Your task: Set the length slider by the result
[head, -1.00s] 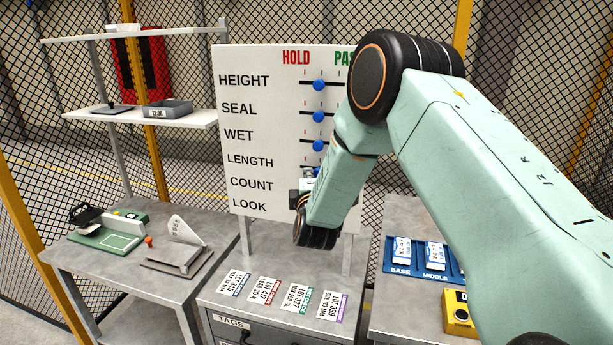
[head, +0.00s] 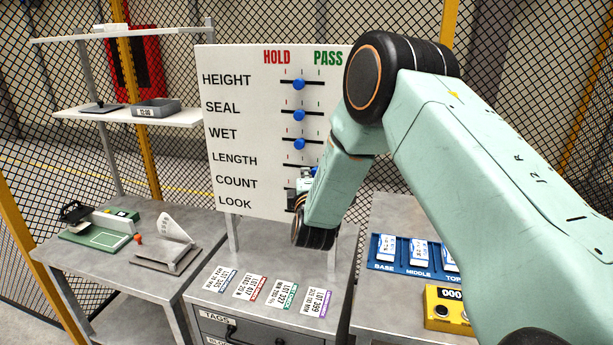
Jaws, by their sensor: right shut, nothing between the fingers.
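A white board (head: 225,63) has rows marked HEIGHT, SEAL, WET, LENGTH, COUNT and LOOK under HOLD at left and PASS at right. Blue knobs for HEIGHT (head: 299,84), SEAL (head: 299,115) and WET (head: 299,143) sit mid-track. In the LENGTH row, a small blue part that looks like the length knob (head: 313,170) shows just above my right gripper (head: 301,184). My right gripper is shut and empty at the board, close beside that knob; contact is unclear. My right wrist and forearm hide the lower right of the board and the COUNT and LOOK tracks. My left gripper is out of view.
Several lot tags (head: 283,295) lie on the drawer cabinet below the board. A blue tray (head: 400,268) marked BASE, MIDDLE and TOP and a yellow counter box (head: 446,308) stand at right. A left table (head: 60,262) holds small instruments, and a shelf (head: 190,117) stands behind it.

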